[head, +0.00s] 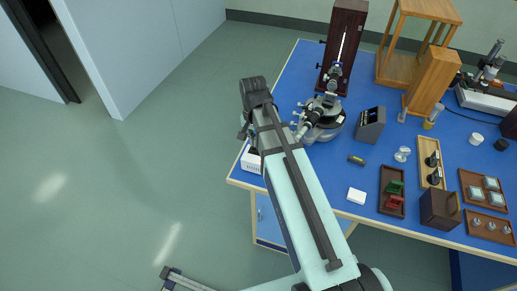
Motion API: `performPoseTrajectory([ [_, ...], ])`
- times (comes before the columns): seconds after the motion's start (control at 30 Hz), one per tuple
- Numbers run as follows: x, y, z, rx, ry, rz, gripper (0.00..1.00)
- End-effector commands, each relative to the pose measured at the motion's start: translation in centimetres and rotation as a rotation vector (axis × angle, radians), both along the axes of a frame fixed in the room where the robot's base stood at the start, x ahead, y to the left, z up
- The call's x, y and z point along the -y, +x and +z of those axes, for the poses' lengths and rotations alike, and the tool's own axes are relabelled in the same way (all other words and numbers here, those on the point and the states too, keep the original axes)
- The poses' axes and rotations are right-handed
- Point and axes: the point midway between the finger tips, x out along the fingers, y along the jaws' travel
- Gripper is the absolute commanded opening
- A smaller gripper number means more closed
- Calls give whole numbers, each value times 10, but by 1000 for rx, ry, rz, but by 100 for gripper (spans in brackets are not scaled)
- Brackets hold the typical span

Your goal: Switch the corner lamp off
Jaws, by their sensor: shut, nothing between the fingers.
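My arm reaches up from the bottom of the head view to the left edge of the blue bench (283,104). Its dark end bends down there, and my gripper (243,132) shows only in part behind the arm, small and dark. It is shut and holds nothing that I can see. Just below it a white box (252,161) sits at the bench's near left corner, partly covered by my arm. I cannot tell if this box belongs to the corner lamp. No lamp head or switch can be made out, and whether a lamp is lit cannot be told.
A round spectrometer (325,122) stands right of my arm, with a tall dark wooden case (345,30) behind it. A grey meter box (370,124), a white block (356,196) and a brown tray (391,190) lie further right. The floor (130,190) on the left is clear.

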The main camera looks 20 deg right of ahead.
Motion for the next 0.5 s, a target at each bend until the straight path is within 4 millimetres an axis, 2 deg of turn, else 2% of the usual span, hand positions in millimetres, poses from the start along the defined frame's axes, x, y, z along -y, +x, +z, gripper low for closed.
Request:
performPoseTrajectory([
  [0.5, 0, 0, -8, 0, 0, 0, 0],
])
